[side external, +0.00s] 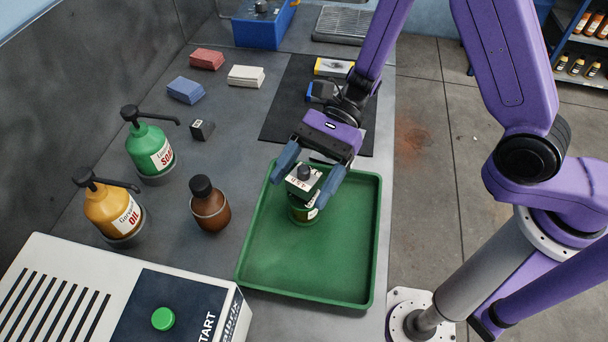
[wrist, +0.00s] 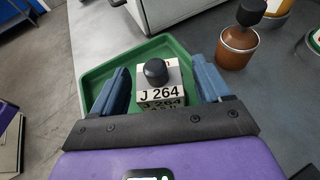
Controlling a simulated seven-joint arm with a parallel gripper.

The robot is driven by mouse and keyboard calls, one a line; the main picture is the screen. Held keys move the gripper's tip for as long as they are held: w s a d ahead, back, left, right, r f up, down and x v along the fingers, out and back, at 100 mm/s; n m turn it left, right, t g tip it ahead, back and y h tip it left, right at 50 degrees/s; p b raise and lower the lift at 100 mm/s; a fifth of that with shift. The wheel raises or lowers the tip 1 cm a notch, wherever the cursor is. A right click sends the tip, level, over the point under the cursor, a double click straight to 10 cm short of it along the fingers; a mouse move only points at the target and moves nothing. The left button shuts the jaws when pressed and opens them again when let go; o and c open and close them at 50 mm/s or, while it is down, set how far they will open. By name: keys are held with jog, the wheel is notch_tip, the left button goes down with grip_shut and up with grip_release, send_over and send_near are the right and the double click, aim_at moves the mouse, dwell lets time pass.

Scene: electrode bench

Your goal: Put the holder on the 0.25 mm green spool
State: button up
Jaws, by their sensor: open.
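The holder (side external: 302,181) is a pale block with a black knob on top. In the wrist view the holder (wrist: 163,94) shows the marking "J 264". In the side view it sits directly above a green spool (side external: 302,214) with a pale label, and appears to rest on it. The spool stands in the upper part of the green tray (side external: 262,290); its size marking is not legible. My gripper (side external: 304,190) is open, with one blue finger on each side of the holder. In the wrist view gaps show between the holder and both fingers of my gripper (wrist: 160,75).
A brown bottle (side external: 210,208) stands left of the tray, with a green soap pump (side external: 147,148) and a yellow oil pump (side external: 110,210) farther left. A white machine (side external: 60,290) with a green button fills the lower left. The tray's lower part is clear.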

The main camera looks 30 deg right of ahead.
jog(key=shift+r, duration=0.2)
jog(key=v, duration=1.2)
jog(key=s+d+n+t+h, duration=0.2)
jog(key=s+d+n+h, duration=0.4)
jog(key=n, duration=0.7)
jog(key=s+d+r+n+t+h, duration=0.1)
jog(key=s+d+n+t+h, duration=0.2)
jog(key=s+d+n+h, duration=0.3)
jog(key=s+d+n, duration=0.5)
jog(key=n, duration=0.2)
jog(key=shift+d+r, duration=0.2)
jog(key=shift+d, duration=0.2)
